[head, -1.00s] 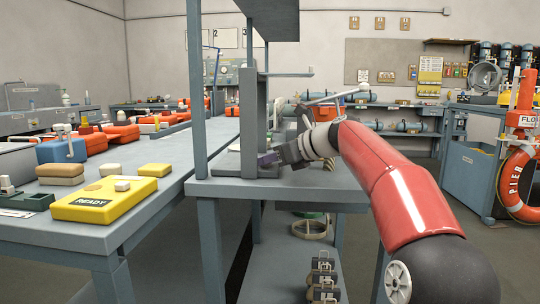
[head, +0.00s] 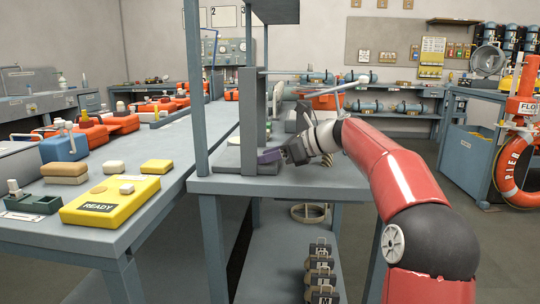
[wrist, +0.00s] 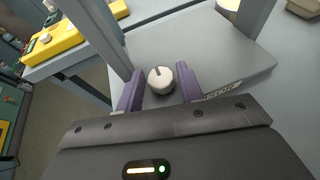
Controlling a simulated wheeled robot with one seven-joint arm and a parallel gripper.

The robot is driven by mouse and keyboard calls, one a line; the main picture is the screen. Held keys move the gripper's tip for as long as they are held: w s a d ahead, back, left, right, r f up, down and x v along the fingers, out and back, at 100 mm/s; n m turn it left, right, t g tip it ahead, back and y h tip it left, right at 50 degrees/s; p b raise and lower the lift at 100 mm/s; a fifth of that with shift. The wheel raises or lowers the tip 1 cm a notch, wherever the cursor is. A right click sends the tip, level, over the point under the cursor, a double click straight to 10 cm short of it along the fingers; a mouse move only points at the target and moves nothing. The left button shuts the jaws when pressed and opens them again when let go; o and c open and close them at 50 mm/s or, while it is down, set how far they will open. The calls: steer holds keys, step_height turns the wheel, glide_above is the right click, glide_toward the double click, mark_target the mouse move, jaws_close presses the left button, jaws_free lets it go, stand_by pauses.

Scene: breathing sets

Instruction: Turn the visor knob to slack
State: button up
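The visor knob (wrist: 160,80) is a round white knob with a dark pointer line on its face. It sits on a grey panel (wrist: 215,45) in the wrist view. The line points up and slightly left in that view. A label partly hidden by my finger reads like VISOR. My gripper (wrist: 160,86) has purple fingers, one on each side of the knob, with narrow gaps; contact is not visible. In the head view my gripper (head: 270,157) is low over the workbench beside the upright post, and the knob is hidden there.
The grey workbench (head: 310,183) has a post and upper shelf on its left. A yellow READY box (head: 112,200) lies on the long table at left. Orange cases stand farther back. A lifebuoy (head: 512,165) hangs at right.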

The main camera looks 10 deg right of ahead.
steer(key=v, duration=0.8)
steer(key=shift+p, duration=0.3)
